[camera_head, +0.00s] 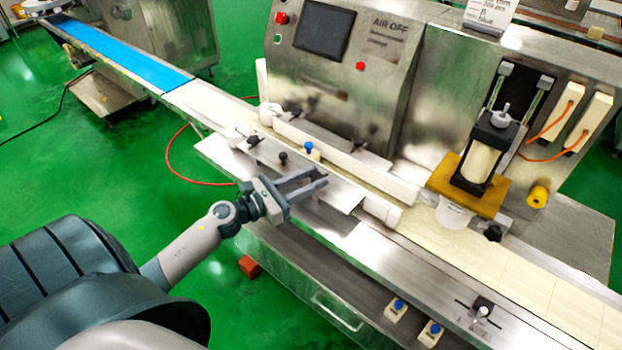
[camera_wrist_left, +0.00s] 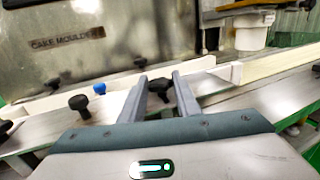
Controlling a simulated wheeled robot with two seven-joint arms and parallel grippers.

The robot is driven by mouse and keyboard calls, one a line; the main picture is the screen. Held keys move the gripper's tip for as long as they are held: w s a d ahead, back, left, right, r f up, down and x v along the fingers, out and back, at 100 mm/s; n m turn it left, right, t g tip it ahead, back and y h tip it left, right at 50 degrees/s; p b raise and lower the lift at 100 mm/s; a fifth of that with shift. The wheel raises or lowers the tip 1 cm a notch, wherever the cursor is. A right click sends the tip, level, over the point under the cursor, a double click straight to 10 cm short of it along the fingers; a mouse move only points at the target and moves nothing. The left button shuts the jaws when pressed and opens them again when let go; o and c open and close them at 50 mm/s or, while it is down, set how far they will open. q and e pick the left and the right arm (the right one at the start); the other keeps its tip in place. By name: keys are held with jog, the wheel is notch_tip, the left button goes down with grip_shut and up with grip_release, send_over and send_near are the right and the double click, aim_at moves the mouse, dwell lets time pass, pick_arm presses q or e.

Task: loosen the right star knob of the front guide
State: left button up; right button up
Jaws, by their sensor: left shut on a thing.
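My left gripper (camera_head: 320,178) reaches in over the metal plate at the machine's front edge. In the left wrist view its two fingers (camera_wrist_left: 160,78) stand on either side of a black star knob (camera_wrist_left: 159,86), shut on it. This knob is hidden behind the fingers in the head view. Another black knob (camera_head: 283,158) stands to the left of the gripper on the front side and also shows in the left wrist view (camera_wrist_left: 78,102). The white front guide (camera_head: 378,208) runs along the belt. My right gripper is not in view.
A blue knob (camera_head: 308,147) stands close behind the fingers. A back rail (camera_head: 330,148) has black knobs too. A control panel (camera_head: 340,50) rises behind. The front ledge (camera_head: 370,245) is mostly clear.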

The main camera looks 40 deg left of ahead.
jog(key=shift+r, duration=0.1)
